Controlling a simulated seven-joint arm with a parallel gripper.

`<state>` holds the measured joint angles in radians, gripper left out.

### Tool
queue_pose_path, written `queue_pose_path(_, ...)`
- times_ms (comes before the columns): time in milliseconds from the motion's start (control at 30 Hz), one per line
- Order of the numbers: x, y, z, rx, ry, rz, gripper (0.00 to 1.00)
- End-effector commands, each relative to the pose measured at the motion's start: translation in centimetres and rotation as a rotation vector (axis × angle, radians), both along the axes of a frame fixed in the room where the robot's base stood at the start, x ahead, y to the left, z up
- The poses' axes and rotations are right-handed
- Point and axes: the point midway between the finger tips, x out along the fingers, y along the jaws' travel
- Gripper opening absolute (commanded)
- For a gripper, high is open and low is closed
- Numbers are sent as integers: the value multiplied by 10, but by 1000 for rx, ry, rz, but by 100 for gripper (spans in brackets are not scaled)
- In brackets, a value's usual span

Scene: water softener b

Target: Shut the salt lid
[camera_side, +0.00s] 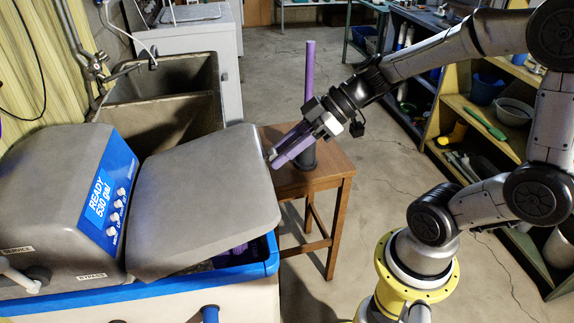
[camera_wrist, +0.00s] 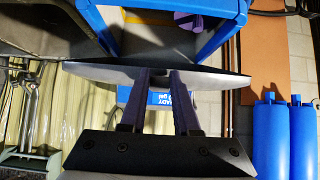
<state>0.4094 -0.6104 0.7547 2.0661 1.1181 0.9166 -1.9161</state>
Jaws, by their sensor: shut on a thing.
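The salt lid (camera_side: 200,195) is a broad grey panel on the water softener, tilted up, with a gap between its lower front edge and the blue tank rim (camera_side: 262,262). My gripper (camera_side: 273,155) is at the lid's far right edge. In the wrist view, the lid shows as a thin grey wedge (camera_wrist: 105,70) crossing the purple fingertips (camera_wrist: 160,74). My gripper is shut on the lid's edge; the exact contact is partly hidden. The blue control panel (camera_side: 108,195) reads "READY 530 gal" and shows between the fingers in the wrist view.
A wooden stool (camera_side: 335,170) behind my gripper carries an upright purple rod (camera_side: 309,75). A dark sink (camera_side: 165,100) stands behind the softener. Shelves (camera_side: 490,120) line the right side. Purple pieces (camera_side: 238,249) show inside the tank opening. Blue cylinders (camera_wrist: 271,135) show in the wrist view.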

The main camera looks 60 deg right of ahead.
Motion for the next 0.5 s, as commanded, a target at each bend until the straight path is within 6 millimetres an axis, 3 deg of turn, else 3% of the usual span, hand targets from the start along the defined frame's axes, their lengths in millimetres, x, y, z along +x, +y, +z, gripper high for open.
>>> queue_pose_path(500, -7, -7, -40, -1, 4, -1, 0)
